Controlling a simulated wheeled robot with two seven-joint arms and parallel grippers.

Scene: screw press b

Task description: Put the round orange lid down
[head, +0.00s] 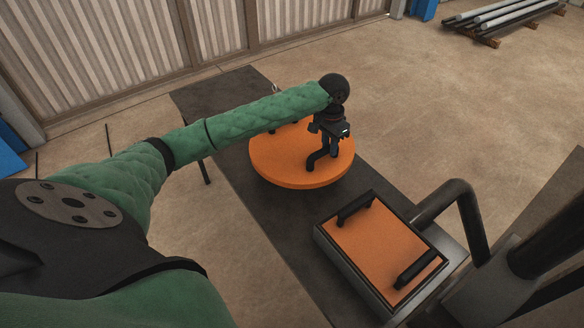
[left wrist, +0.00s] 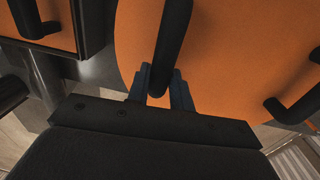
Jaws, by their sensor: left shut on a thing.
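The round orange lid (head: 278,163) is over the dark table (head: 262,215) in the head view. My left gripper (head: 322,142) is above the lid's right part, shut on one of its black handles (head: 318,160). In the left wrist view the fingers (left wrist: 160,88) sit on both sides of that handle, and the orange lid (left wrist: 215,60) fills much of the picture. Its other handle (left wrist: 294,106) shows at the right, and is mostly hidden behind my arm in the head view. I cannot tell whether the lid touches the table. My right gripper is not in view.
A square metal box (head: 335,262) with an orange top (head: 388,243) and two black handles stands near the lid, at lower right. A thick dark curved pipe (head: 455,195) rises beside it. Bare table (head: 215,95) shows beyond the lid. Metal bars (head: 505,15) lie far off on the floor.

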